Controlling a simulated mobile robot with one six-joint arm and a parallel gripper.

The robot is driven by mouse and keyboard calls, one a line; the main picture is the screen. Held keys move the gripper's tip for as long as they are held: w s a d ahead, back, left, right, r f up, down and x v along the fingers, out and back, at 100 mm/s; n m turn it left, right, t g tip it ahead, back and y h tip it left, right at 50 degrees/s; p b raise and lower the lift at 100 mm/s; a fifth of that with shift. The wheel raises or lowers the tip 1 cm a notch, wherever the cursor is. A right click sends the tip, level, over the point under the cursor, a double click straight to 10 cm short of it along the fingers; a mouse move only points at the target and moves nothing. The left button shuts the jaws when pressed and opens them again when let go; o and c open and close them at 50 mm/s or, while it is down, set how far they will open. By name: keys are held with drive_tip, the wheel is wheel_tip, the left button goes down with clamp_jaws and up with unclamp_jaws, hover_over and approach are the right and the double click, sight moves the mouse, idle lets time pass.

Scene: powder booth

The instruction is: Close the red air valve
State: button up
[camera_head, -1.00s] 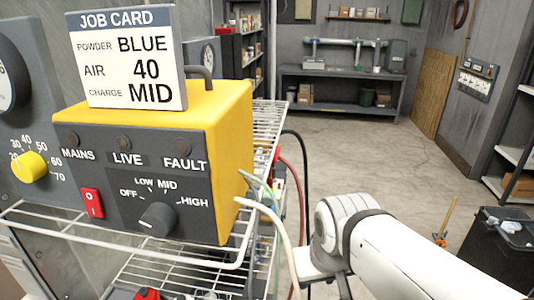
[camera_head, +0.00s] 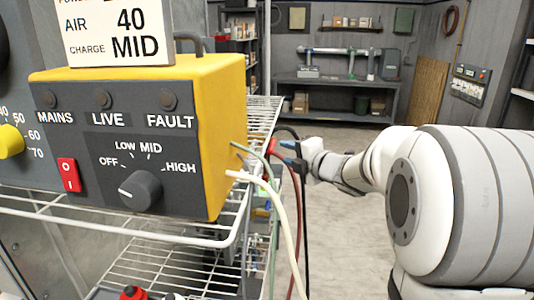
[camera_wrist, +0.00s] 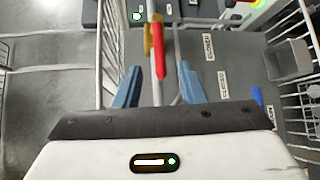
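The red valve handle (camera_wrist: 158,48) shows in the wrist view as a narrow red lever, with a yellow part (camera_wrist: 147,40) beside its upper end. My gripper (camera_wrist: 159,69) is open, its two blue fingers on either side of the red lever with a visible gap on each side. In the head view my gripper (camera_head: 287,152) is at the right side of the wire rack, close to a red part (camera_head: 272,147) that appears to be the same handle. The valve body is mostly hidden behind the yellow box.
The yellow control box (camera_head: 227,130) stands on the wire rack (camera_head: 262,112) in front. A pale hose (camera_head: 284,225) and a dark red hose (camera_head: 296,220) hang below my gripper. In the wrist view, wire bars (camera_wrist: 110,50) run left of the fingers. The floor (camera_head: 345,150) to the right is open.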

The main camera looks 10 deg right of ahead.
sight(271, 146)
drive_tip(key=p+x, duration=0.1)
drive_tip(key=x, duration=0.7)
drive_tip(key=shift+s+a, duration=0.15)
clamp_jaws()
idle(0.3)
